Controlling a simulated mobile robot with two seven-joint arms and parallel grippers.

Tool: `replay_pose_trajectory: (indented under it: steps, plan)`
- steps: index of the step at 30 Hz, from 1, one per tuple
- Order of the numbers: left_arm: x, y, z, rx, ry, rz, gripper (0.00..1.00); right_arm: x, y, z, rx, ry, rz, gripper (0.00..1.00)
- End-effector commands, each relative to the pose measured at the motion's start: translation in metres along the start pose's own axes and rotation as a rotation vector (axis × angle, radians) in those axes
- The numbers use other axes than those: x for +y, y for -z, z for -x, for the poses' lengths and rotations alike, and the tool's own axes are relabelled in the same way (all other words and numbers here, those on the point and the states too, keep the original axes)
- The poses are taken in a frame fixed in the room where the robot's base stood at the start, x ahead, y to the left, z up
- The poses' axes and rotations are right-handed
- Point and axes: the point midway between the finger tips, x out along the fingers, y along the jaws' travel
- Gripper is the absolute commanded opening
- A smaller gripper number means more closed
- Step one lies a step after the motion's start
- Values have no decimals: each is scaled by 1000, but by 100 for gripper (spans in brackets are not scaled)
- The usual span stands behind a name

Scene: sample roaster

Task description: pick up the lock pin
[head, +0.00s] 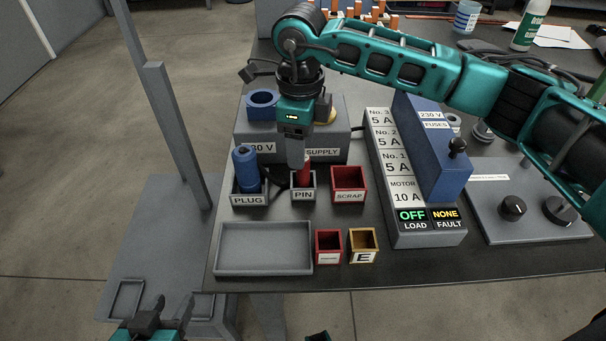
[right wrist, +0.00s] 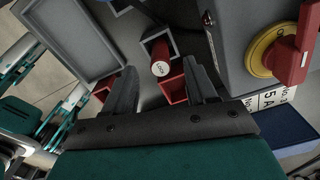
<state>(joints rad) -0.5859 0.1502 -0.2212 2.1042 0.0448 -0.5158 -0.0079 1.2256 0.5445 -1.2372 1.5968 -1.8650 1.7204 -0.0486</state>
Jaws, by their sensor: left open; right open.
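The red lock pin (head: 304,172) stands in the small grey box labelled PIN (head: 303,193). In the right wrist view the round, labelled end of the lock pin (right wrist: 160,68) faces the camera and appears between the two fingertips. My right gripper (head: 297,164) points down over the PIN box and partly hides the pin in the head view. It is open, and no grip on the pin shows. My left gripper (head: 168,312) is open and empty at the bottom left, below the table's front edge.
The PLUG box (head: 249,199) with a blue plug (head: 246,168) is left of the pin; the red SCRAP box (head: 348,184) is right. The supply unit (head: 340,142) stands behind. An empty grey tray (head: 263,248), a small red box (head: 328,247) and a yellow box (head: 363,246) are in front.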

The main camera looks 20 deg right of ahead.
Motion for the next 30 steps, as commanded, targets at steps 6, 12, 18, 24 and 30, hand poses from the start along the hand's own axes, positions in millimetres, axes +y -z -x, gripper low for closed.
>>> replay_pose_trajectory:
  steps: [6,12,18,24,30]
  plan:
    - [4,-10,-6,-13,-7,9,47,1,4,-37,3,-3,0,57]
    - [6,-5,-6,-5,-12,11,47,0,3,-43,1,0,1,57]
    - [6,-1,-5,3,-12,10,47,0,3,-43,1,-1,1,47]
    - [6,-2,-5,3,-11,9,47,0,3,-42,1,-1,1,28]
    - [4,-4,-6,-2,-10,8,47,0,3,-42,1,-1,1,9]
